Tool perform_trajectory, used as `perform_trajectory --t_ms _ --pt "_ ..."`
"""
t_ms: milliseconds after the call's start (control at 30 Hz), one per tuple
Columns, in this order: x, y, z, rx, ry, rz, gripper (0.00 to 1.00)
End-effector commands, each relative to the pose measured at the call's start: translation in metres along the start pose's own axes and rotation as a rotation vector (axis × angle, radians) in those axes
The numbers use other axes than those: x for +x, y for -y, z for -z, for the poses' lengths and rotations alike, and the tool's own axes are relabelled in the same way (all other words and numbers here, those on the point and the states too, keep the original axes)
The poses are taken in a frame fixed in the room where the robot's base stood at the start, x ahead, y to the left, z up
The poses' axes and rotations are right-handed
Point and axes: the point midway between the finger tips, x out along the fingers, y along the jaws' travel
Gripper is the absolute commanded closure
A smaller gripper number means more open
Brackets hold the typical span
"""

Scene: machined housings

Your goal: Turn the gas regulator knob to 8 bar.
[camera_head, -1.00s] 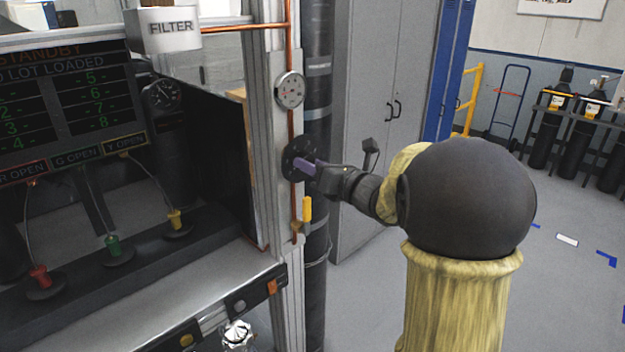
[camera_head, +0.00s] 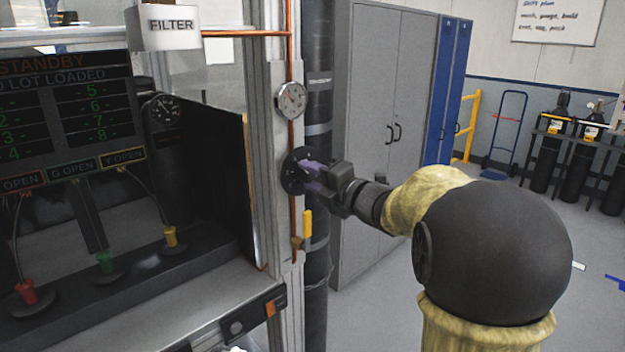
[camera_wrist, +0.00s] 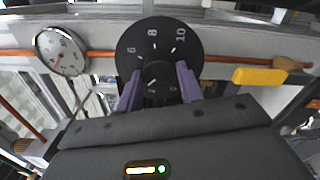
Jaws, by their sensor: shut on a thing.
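The gas regulator (camera_head: 291,171) is a black round dial on the copper pipe at the machine's right post. In the wrist view its dial face (camera_wrist: 135,55) shows the numbers 6, 8 and 10 along the far side, with smaller marks nearer my fingers. My gripper (camera_wrist: 157,82) has its two purple fingers shut on the dark knob (camera_wrist: 156,70) at the dial's centre. The knob's pointer is too small to read. A round white gauge (camera_head: 290,100) sits above the regulator on the pipe; it also shows in the wrist view (camera_wrist: 62,51), with a red needle.
A yellow valve handle (camera_head: 307,224) is on the pipe just below the regulator. Grey cabinets (camera_head: 375,110) stand behind my arm. Red, green and yellow knobs are on the bench at left.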

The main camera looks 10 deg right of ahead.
Motion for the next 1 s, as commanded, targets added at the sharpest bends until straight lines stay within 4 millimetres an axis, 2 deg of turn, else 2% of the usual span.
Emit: perform_trajectory --t_ms 1000 --pt "-0.0004 -0.0028 -0.0022 0.97 0.003 0.003 0.86"
